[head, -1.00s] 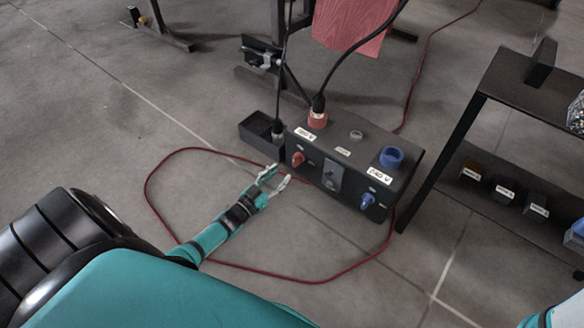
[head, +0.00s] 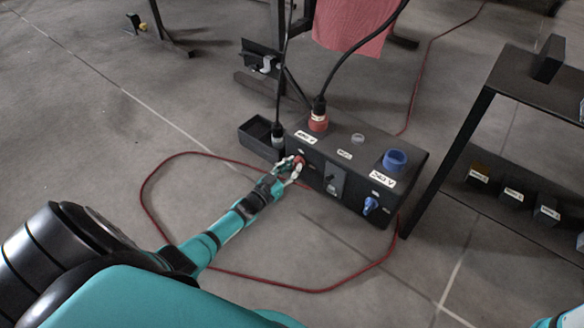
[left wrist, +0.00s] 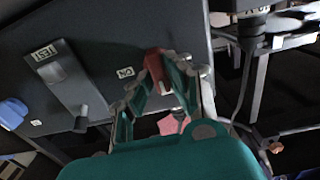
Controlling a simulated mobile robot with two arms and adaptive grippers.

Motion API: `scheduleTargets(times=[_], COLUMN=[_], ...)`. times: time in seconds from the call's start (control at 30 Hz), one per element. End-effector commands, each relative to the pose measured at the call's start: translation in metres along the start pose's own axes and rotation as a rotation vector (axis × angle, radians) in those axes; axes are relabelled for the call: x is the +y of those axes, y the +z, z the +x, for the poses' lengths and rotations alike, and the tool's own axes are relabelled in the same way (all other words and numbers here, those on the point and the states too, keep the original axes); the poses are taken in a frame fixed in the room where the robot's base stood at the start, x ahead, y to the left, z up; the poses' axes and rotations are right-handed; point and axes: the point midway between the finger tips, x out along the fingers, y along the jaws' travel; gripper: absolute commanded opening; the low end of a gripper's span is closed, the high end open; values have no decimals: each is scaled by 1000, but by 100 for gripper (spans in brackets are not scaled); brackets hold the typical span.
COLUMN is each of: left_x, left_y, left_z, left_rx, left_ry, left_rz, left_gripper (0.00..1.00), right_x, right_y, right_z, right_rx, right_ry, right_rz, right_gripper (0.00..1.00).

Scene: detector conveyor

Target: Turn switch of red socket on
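The red socket (head: 318,122) is on top of a dark box (head: 345,150), with a black cable plugged into it. Its red switch (head: 299,162) is on the box's front face, below the socket. My left gripper (head: 290,168) is at this switch. In the left wrist view the red switch (left wrist: 155,70) lies between the tips of my left gripper (left wrist: 160,78), one finger on each side. I cannot tell whether the fingers press on it. They partly hide the switch, and its on or off position is unclear. My right gripper is not in view.
A blue socket (head: 395,160) and blue switch (head: 371,205) are at the box's right end. A grey lever plate (head: 334,180) sits between the switches. A red cable (head: 300,288) loops on the floor. A dark shelf (head: 520,85) stands at right.

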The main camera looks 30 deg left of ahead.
Motion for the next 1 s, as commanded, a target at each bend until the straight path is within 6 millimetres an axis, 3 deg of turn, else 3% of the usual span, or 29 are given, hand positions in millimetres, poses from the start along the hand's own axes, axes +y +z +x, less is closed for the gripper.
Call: scheduleTargets(times=[0.1,0.53,1.0], left_x=[0,1,2], left_y=[0,0,1], left_z=[0,0,0], left_rx=[0,0,0], left_ry=[0,0,0], left_rz=[0,53,422], left_gripper=[0,0,0], right_x=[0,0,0], right_y=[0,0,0], right_z=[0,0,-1], right_rx=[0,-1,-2], right_ry=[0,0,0], right_rz=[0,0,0], right_gripper=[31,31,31])
